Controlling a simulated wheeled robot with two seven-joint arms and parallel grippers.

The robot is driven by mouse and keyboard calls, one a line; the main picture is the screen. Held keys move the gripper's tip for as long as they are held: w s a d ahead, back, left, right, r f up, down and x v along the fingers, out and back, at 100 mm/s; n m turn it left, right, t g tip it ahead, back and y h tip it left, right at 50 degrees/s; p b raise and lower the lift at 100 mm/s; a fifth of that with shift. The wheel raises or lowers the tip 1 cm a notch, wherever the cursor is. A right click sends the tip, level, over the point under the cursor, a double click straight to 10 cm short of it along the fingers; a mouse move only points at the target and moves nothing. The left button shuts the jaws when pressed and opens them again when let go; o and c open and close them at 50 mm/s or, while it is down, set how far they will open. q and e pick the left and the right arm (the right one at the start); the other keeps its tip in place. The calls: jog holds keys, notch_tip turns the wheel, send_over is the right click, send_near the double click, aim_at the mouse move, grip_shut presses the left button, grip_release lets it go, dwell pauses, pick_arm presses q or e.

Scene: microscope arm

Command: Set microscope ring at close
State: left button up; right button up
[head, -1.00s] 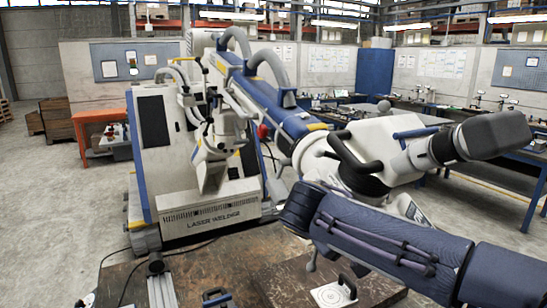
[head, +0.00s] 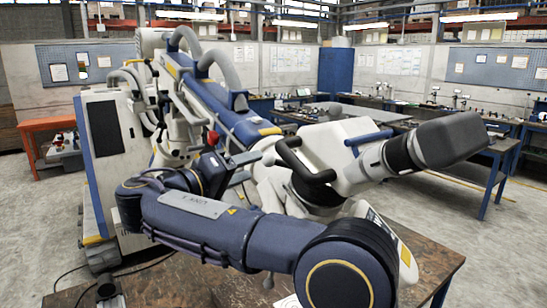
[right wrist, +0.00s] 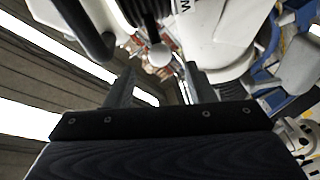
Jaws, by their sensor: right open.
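The microscope's white head (head: 345,152) has a black looped handle (head: 298,160) and a dark grey end section (head: 450,140) at the right. In the right wrist view a black ribbed part (right wrist: 148,14), possibly the ring, and a pale round knob (right wrist: 160,55) show ahead, between the lines of my fingers. I cannot tell which setting the ring is at. My right gripper (head: 245,161) is left of the head, pointing towards it. In the right wrist view the right gripper (right wrist: 160,82) is open and empty, its two fingers apart. My left gripper is not in view.
A brown worktable (head: 160,285) lies below, with part of a white plate (head: 288,301) at its edge. The microscope's blue boom (head: 225,105) runs behind my gripper. The black handle (right wrist: 85,30) is close on the left in the wrist view. Benches stand behind.

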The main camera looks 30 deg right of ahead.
aim_at(263, 161)
jog(key=p+x, duration=0.1)
jog(key=x, duration=0.4)
jog(key=shift+d+r, duration=0.1)
jog(key=shift+d, duration=0.25)
jog(key=shift+w+d+p, duration=0.2)
jog(key=shift+d+p, duration=0.2)
jog(key=shift+d, duration=0.25)
grip_shut()
